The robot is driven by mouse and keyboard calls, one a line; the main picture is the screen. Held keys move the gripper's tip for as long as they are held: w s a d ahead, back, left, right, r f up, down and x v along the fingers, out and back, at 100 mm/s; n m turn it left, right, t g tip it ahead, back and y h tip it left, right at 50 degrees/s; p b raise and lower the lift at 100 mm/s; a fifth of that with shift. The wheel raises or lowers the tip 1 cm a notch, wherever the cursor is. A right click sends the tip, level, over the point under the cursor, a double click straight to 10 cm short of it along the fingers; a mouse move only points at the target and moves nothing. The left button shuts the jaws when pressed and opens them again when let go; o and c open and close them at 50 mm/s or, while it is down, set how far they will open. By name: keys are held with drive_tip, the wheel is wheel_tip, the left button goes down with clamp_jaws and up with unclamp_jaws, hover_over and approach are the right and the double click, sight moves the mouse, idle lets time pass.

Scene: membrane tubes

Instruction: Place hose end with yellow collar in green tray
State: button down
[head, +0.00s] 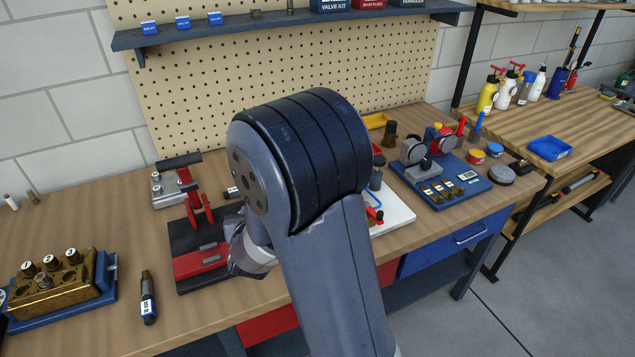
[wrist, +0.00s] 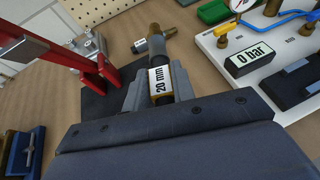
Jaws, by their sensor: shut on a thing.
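My gripper (wrist: 158,82) is shut on a dark hose piece (wrist: 160,80) with a white "20 mm" label and a yellowish band at its near end. The fingers lie along both sides of it, above the dark base of a red-handled press. A green tray edge (wrist: 213,12) shows at the top of the wrist view, beyond the held piece. In the head view my gripper (head: 250,258) is low beside the red press (head: 200,262); its fingertips and the held piece are hidden, and I cannot make out the green tray there.
Another labelled hose piece (head: 148,298) lies on the bench at left, near a brass block (head: 55,290) with several pieces. A second labelled piece (wrist: 140,45) lies beyond the press. A white gauge board (wrist: 235,50) reading 0 bar stands at right. A yellow tray (head: 376,121) is behind.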

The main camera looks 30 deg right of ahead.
wheel_tip(320, 180, down, 9)
drive_tip(key=b, duration=0.7)
drive_tip(key=shift+r, duration=0.1)
wheel_tip(320, 180, up, 6)
drive_tip(key=p, duration=0.6)
drive_tip(key=shift+r, duration=0.15)
drive_tip(key=w+d+r+m+g+h, duration=0.3)
drive_tip(key=w+d+r+m+h, duration=0.25)
drive_tip(key=w+d, duration=0.45)
drive_tip(key=d+r+m+g+h, duration=0.2)
drive_tip(key=d+m+g, duration=0.7)
drive_tip(key=d, duration=1.2)
drive_tip(key=shift+m+g+h, duration=0.35)
drive_tip(key=shift+g+h, duration=0.45)
drive_tip(key=shift+h, duration=0.25)
drive_tip(key=shift+s+r, duration=0.1)
drive_tip(key=shift+r, duration=0.05)
